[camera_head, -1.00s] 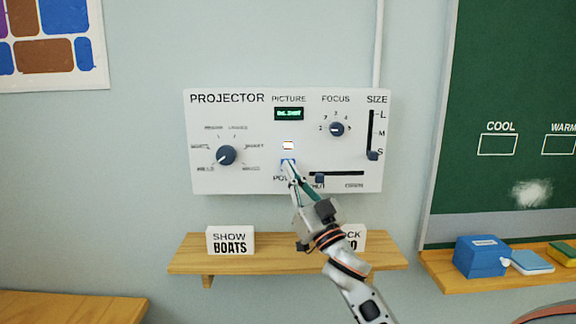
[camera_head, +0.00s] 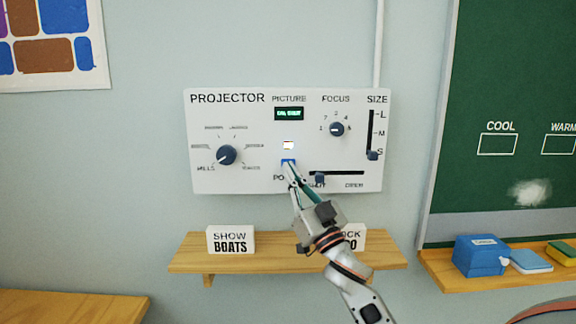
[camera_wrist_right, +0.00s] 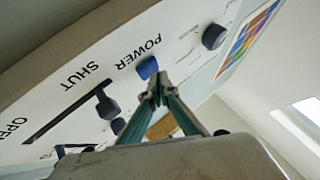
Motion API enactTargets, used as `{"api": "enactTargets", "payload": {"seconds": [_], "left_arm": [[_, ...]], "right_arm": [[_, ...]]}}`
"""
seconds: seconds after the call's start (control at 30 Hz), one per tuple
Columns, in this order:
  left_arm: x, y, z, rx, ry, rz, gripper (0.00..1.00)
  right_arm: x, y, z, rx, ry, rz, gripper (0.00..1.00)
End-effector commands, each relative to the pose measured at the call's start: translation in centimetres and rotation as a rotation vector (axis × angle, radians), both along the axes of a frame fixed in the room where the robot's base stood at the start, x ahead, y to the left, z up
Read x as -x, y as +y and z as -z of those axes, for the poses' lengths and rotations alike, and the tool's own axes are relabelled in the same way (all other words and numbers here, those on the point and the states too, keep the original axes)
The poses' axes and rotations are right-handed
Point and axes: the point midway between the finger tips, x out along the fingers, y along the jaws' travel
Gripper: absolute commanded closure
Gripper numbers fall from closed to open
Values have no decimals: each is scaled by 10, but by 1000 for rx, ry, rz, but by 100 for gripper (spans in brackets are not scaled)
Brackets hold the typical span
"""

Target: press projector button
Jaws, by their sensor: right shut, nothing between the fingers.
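The white projector panel (camera_head: 240,180) hangs on the wall in the head view. Its blue power button (camera_head: 288,162) sits low in the middle, below a small lit white light (camera_head: 288,146). The button also shows in the right wrist view (camera_wrist_right: 147,67), beside the word POWER. My right gripper (camera_head: 292,181) is shut and empty, its tips just below the button. In the right wrist view the fingertips (camera_wrist_right: 158,92) are close to the button, and a small gap seems to show between them. My left gripper is not in view.
The panel has a dial (camera_head: 227,155), a focus knob (camera_head: 337,129), a size slider (camera_head: 372,155) and a shut/open slider (camera_head: 319,178) right of my fingers. A wooden shelf (camera_head: 270,262) below holds a SHOW BOATS sign (camera_head: 230,240) and another sign partly hidden by my arm.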

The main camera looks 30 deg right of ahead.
Motion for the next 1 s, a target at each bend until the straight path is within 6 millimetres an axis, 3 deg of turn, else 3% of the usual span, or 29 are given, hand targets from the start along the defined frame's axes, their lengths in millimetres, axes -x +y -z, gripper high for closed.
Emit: {"api": "enactTargets", "payload": {"seconds": [0.6, 1.0], "left_arm": [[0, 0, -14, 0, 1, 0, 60], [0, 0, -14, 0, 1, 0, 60]], "right_arm": [[45, 28, 0, -1, 1, -1, 100], [49, 30, 0, 0, 0, 0, 100]]}}
